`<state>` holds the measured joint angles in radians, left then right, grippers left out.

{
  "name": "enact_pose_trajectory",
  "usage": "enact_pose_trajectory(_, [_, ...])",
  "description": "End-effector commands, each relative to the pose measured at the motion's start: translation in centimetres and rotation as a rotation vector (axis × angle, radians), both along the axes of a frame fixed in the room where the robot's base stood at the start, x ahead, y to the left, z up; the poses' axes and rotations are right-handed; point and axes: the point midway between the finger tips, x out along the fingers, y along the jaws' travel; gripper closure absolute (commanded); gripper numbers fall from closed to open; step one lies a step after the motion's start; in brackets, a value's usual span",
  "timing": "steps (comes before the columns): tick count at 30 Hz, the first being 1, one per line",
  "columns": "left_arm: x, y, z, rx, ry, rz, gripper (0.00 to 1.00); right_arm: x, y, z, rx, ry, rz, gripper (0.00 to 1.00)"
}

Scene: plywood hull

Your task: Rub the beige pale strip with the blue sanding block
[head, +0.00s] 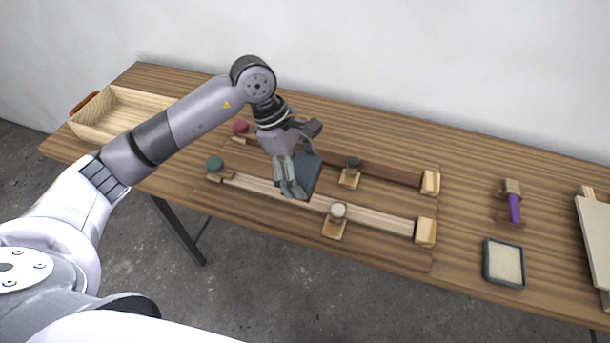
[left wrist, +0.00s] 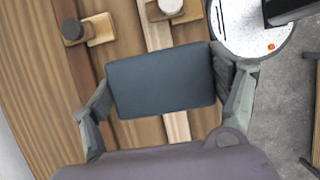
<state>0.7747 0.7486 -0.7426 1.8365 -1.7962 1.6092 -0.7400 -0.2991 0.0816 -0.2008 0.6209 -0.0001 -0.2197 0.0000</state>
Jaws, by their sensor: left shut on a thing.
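The beige pale strip (head: 375,217) lies lengthwise near the front of the plywood table, with a light wooden end block (head: 425,231) at its right end. My left gripper (head: 291,189) is over the strip's middle, shut on the blue sanding block (head: 311,172). The block is dark blue and tilted in the head view. In the left wrist view the block (left wrist: 161,80) sits between both fingers and hides part of the strip (left wrist: 156,34). I cannot tell whether the block touches the strip. My right gripper is out of view.
A dark brown strip (head: 385,172) lies behind the pale one. Knobbed clamps (head: 333,228) and (head: 349,178) stand at the strips. A wooden tray (head: 140,98) is at the left. A purple-handled tool (head: 514,207), a framed pad (head: 504,263) and a pale board (head: 595,240) are at the right.

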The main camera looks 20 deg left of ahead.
Motion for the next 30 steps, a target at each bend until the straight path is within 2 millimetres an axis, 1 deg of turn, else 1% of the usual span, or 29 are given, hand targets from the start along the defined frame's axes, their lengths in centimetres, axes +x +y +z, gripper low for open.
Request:
enact_pose_trajectory(1, [0.1, 0.2, 0.7, 0.001, -0.002, 0.002, 0.41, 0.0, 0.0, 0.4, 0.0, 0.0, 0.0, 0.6])
enact_pose_trajectory(3, [0.2, 0.3, 1.3, 0.001, -0.003, 0.003, 0.41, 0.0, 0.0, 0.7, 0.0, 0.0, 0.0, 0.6])
enact_pose_trajectory(7, [0.2, 0.5, 2.0, 0.0, -0.002, 0.004, 0.41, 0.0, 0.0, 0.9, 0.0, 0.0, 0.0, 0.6])
enact_pose_trajectory(30, [0.2, 0.5, 2.0, 0.0, -0.001, 0.005, 0.41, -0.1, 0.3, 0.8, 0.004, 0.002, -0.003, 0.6])
